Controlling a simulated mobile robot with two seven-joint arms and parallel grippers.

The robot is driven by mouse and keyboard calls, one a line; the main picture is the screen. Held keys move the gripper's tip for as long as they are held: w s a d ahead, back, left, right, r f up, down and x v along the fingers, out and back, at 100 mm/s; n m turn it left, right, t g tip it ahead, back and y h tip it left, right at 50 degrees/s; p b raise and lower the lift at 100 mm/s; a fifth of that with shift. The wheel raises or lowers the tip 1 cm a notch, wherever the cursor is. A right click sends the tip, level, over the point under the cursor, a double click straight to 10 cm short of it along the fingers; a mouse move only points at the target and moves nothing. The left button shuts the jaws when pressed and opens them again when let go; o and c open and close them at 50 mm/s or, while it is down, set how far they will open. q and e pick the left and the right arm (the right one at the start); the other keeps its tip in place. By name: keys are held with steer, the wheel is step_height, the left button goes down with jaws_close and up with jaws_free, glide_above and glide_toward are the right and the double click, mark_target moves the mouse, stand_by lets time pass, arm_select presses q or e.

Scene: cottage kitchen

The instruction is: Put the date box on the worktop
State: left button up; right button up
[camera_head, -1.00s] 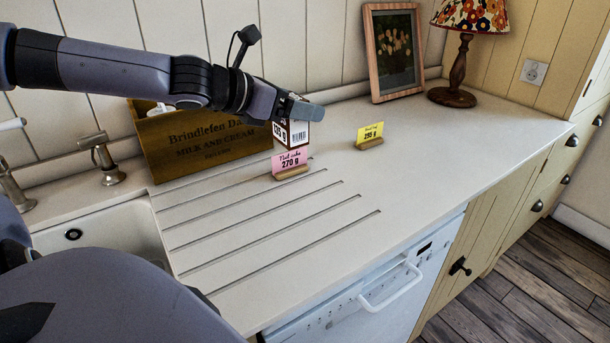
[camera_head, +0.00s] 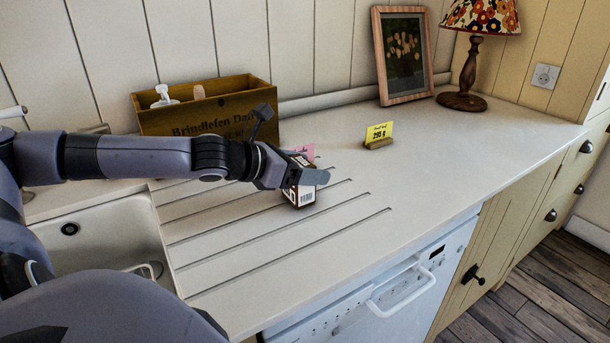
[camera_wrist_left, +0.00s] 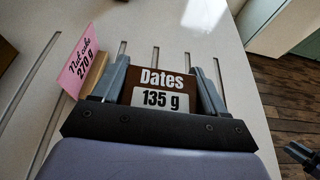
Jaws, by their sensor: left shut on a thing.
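The date box (camera_head: 304,189) is small, brown and white, with a barcode on one side. In the left wrist view its face (camera_wrist_left: 160,88) reads "Dates 135 g". My left gripper (camera_head: 305,176) is shut on it, with one finger on each side of the box. The box is at the grooved part of the cream worktop (camera_head: 350,235); I cannot tell whether its base touches the surface.
A pink "Nut cake 270 g" card (camera_wrist_left: 78,57) in a wooden holder stands close beside the left finger. A yellow card (camera_head: 379,134) stands further right. A wooden crate (camera_head: 205,115) is behind my arm; the sink (camera_head: 105,240) is left. The worktop's front right is clear.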

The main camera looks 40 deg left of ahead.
arm_select(q)
steer(key=shift+f, duration=0.1)
steer(key=o, duration=1.2)
steer(key=shift+f, duration=0.1)
steer(key=shift+c, duration=0.2)
